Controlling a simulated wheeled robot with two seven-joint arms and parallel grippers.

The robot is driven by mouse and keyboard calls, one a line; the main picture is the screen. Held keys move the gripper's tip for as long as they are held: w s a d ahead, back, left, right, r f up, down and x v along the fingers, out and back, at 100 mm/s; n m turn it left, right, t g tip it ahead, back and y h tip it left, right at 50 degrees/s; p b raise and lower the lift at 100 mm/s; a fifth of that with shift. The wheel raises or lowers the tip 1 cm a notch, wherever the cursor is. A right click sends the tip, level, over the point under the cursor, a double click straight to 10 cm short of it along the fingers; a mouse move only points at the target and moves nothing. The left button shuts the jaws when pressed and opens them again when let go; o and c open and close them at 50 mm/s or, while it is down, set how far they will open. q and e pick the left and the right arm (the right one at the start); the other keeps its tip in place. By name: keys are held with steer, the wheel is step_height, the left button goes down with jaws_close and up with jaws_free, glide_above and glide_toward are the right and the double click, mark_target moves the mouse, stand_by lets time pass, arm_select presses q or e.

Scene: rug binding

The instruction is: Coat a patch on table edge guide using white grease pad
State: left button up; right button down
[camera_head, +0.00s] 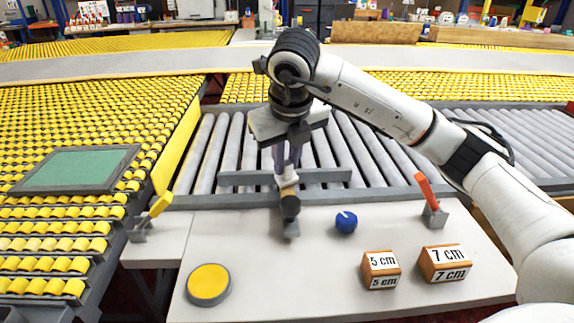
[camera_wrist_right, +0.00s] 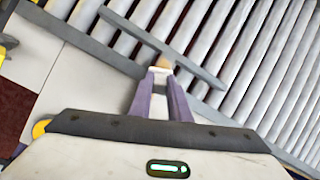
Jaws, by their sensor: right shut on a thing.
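My right gripper (camera_head: 287,175) comes down over the middle of the table's far side, beside the rollers. Its purple fingers (camera_wrist_right: 163,85) are shut on a small whitish piece (camera_wrist_right: 160,70), which I take for the white grease pad; the fingers hide much of it. A long grey bar (camera_head: 240,179), likely the table edge guide, runs along the roller side behind the fingers. It also crosses the wrist view (camera_wrist_right: 195,70). Whether the pad touches the bar I cannot tell. A dark round piece on a grey foot (camera_head: 290,230) shows just below the fingers. My left gripper is out of view.
The pale table holds a yellow disc (camera_head: 208,284), a blue round item (camera_head: 346,222) and wooden blocks marked 5 cm (camera_head: 381,269) and 7 cm (camera_head: 444,262). A yellow lever (camera_head: 160,204) and an orange lever (camera_head: 426,190) stand at the table's far corners. The front middle is clear.

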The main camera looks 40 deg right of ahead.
steer(key=shift+w+d, duration=0.25)
steer(key=shift+w, duration=0.2)
steer(key=shift+w+d+f+p, duration=0.1)
steer(key=shift+w+d+p, duration=0.1)
steer(key=shift+w+d, duration=0.3)
steer(key=shift+w+d+p, duration=0.15)
steer(key=shift+w+d, duration=0.1)
steer(key=shift+w, duration=0.4)
steer(key=shift+r+p, duration=0.3)
steer(key=shift+r, duration=0.1)
step_height(320, 180, up, 5)
steer(key=p, duration=0.4)
steer(key=shift+r, duration=0.15)
